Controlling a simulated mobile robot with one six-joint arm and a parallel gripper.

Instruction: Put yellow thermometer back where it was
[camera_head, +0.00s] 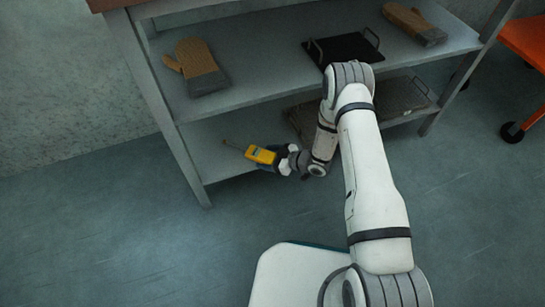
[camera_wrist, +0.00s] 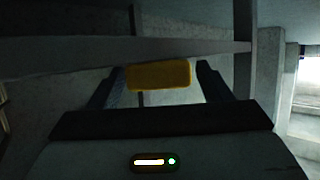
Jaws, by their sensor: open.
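The yellow thermometer (camera_head: 260,155) is at the left front part of the lower shelf (camera_head: 215,142), its thin probe pointing left. Whether it rests on the shelf or is just above it I cannot tell. My gripper (camera_head: 277,157) is right at the thermometer's body, reaching in from the right. In the wrist view the yellow body (camera_wrist: 158,75) sits between the two dark fingers of my gripper (camera_wrist: 157,86). The jaws are open, with the body between them. The fingers hide part of the thermometer in the head view.
The upper shelf (camera_head: 265,75) is just above my gripper, carrying tan-and-grey gloves (camera_head: 196,67) and a black tray (camera_head: 343,48). A metal tray (camera_head: 400,97) lies on the lower shelf to the right. A shelf leg (camera_head: 160,95) stands at left. The front floor is clear.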

